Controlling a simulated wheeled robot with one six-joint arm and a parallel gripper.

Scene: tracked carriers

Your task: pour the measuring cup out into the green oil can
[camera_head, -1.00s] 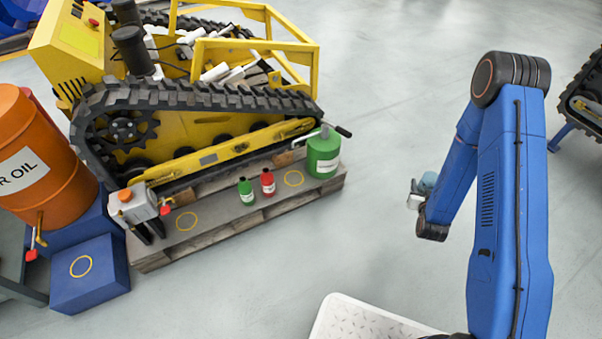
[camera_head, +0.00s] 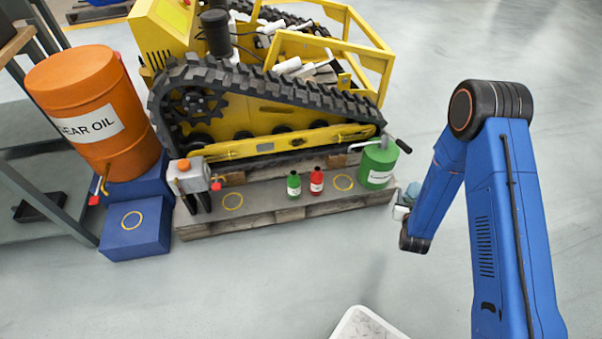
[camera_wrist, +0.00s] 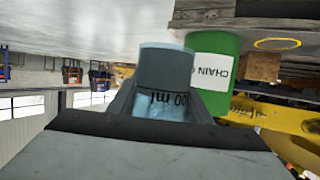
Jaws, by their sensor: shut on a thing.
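My gripper (camera_head: 401,212) is shut on the measuring cup (camera_head: 412,191), partly hidden behind my forearm. In the wrist view, which is upside down, the bluish see-through cup (camera_wrist: 165,72) sits between the fingers with "ml" lettering inverted, so it looks about upright. The green oil can (camera_head: 377,166) stands at the right end of the pallet, with a grey spout and a dark handle on top. It also shows just behind the cup in the wrist view (camera_wrist: 222,48). In the head view the cup is right of the can and apart from it.
A small green bottle (camera_head: 294,187) and a red bottle (camera_head: 316,183) stand on the pallet (camera_head: 262,212) left of the can. A pump-like unit (camera_head: 193,174) and orange drum (camera_head: 95,113) are farther left. The yellow tracked carrier (camera_head: 265,118) is behind.

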